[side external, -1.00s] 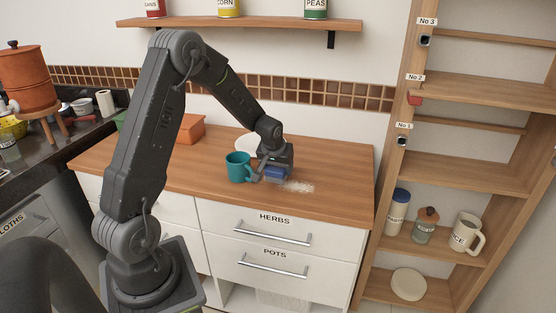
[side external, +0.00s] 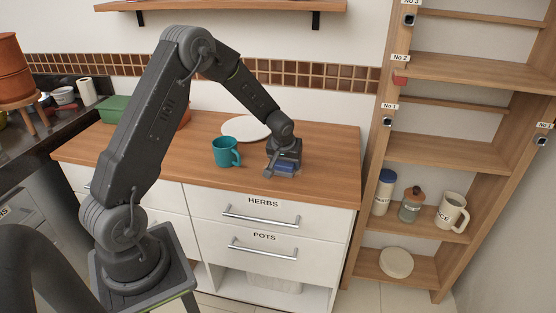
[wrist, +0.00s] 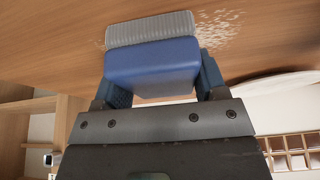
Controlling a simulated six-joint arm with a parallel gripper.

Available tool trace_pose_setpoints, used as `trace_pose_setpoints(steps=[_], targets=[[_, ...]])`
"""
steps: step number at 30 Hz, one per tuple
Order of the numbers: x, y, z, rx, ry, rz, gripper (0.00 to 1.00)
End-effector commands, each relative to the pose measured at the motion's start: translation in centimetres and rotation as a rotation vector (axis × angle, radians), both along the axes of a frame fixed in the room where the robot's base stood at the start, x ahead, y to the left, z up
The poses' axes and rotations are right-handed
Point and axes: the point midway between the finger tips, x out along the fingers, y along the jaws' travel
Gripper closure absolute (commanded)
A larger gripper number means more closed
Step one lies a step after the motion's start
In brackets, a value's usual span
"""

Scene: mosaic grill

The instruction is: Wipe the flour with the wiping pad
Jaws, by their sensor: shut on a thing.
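My gripper (side external: 284,157) is shut on the blue wiping pad (side external: 286,168), low at the right front of the wooden counter. In the wrist view the pad (wrist: 152,62) sits between the two fingers, with its ribbed pale underside facing the wood. White flour (wrist: 217,27) lies scattered beside the pad's right end in the wrist view, with a few specks by its left end. In the side view I cannot make out the flour. I cannot tell for sure whether the pad touches the counter.
A teal mug (side external: 226,152) stands just left of my gripper. A white plate (side external: 246,128) lies behind it. A green container (side external: 119,109) is at the back left. The counter's front edge is close to the pad. Open shelves (side external: 435,150) stand to the right.

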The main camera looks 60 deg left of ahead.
Motion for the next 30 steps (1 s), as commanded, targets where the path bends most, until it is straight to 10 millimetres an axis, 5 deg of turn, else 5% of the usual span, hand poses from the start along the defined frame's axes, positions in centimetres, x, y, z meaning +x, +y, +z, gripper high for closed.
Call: trace_pose_setpoints(steps=[15, 30], targets=[[3.3, -3.4, -0.1, 0.000, 0.001, -0.002, 0.60], [-0.2, 0.2, -0.1, -0.001, 0.002, 0.003, 0.60]])
